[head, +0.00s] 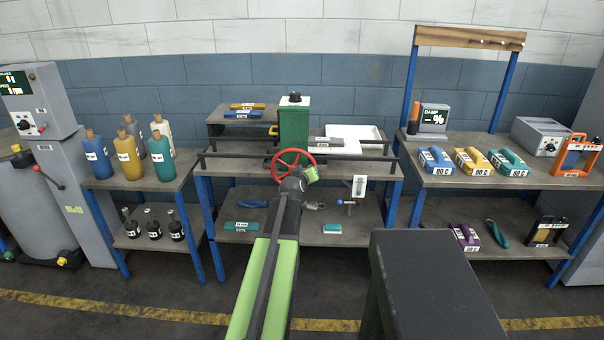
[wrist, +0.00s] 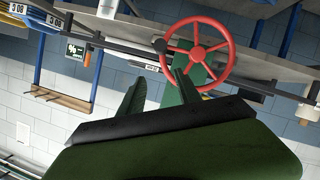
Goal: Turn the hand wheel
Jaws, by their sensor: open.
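The red hand wheel (head: 293,150) stands at the front of the middle bench, before a green column (head: 294,124). It has a round rim with several spokes. My gripper (head: 307,179) is just in front of the wheel's lower right in the head view and hides part of it. In the wrist view the wheel (wrist: 197,52) shows whole, beyond the fingertips and toward the upper right. My gripper's two fingers (wrist: 156,86) are apart with nothing between them. The right finger tip overlaps the lower-left area of the wheel in the picture; I cannot tell whether it touches.
Dark rails (head: 230,155) run along the middle bench on both sides of the wheel. A white tray (head: 372,146) lies behind them. A bench with several bottles (head: 127,158) stands left, and a bench with coloured blocks (head: 472,160) stands right. Floor in front is open.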

